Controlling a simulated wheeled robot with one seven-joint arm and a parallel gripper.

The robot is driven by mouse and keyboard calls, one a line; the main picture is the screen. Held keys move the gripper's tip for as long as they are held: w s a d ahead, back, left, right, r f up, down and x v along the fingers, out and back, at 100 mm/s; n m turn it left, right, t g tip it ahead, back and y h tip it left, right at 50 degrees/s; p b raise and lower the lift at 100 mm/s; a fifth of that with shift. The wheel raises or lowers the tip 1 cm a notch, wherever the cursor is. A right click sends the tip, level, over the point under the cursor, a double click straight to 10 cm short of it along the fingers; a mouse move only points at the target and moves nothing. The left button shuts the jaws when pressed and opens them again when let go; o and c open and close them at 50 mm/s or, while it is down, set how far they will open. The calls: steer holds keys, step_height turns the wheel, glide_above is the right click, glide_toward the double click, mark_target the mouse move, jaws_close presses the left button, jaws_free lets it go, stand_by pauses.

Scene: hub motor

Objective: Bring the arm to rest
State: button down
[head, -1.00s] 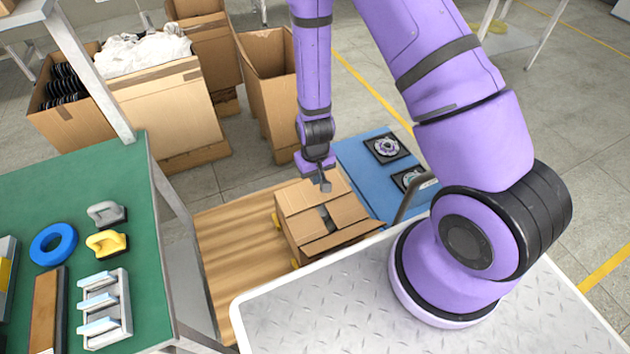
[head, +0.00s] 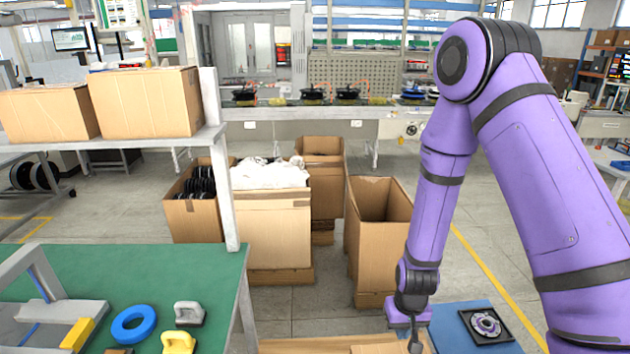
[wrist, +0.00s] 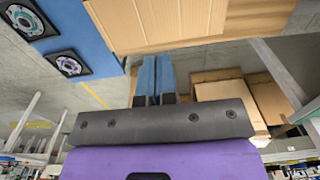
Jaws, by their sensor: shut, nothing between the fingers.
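My purple arm (head: 445,150) reaches down from the upper right in the head view, bent at a high elbow. My gripper (head: 415,345) is at the bottom edge of that view, above the cardboard box (head: 385,349), of which only a sliver shows. In the wrist view my gripper's two blue fingers (wrist: 156,78) are together with nothing between them. A cardboard surface (wrist: 160,22) shows beyond the fingertips there; I cannot tell whether the gripper touches it.
A blue mat (head: 455,325) with a dark square part tray (head: 485,325) lies right of the gripper. Open cardboard boxes (head: 380,200) stand behind. A green table (head: 150,275) with a blue ring (head: 133,323) is at left. Floor at right is clear.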

step_height(320, 180, up, 27)
steer(key=d+t, duration=0.2)
steer(key=s+d+r+t, duration=0.1)
steer(key=s+d+r, duration=0.1)
steer(key=s+r, duration=0.6)
steer(key=s+d+r+t, duration=0.2)
steer(key=s+d+r, duration=0.1)
steer(key=s+r, duration=0.6)
steer(key=shift+s+r, duration=0.25)
steer(key=shift+s, duration=0.65)
steer(key=shift+a, duration=0.1)
